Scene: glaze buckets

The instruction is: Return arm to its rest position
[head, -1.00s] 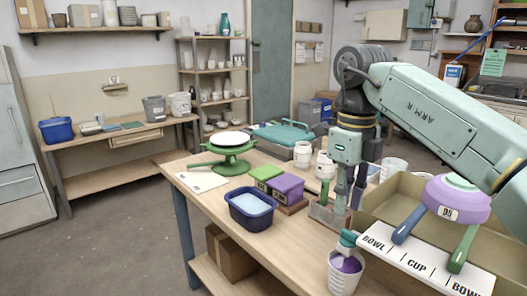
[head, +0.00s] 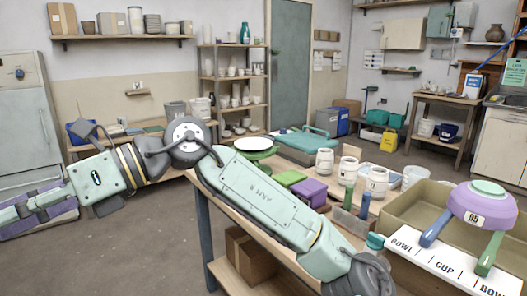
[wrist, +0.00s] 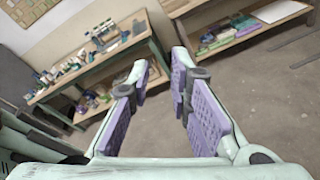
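My arm stretches out to the left of the worktable in the head view, with my gripper (head: 28,212) at the far left edge of the picture. In the wrist view my gripper (wrist: 161,72) has its two purple-padded fingers spread apart. Only floor and furniture show between them, and nothing is held. The arm link covers part of the table and hides the blue tub that stood there.
Open floor (head: 130,255) lies below my gripper.

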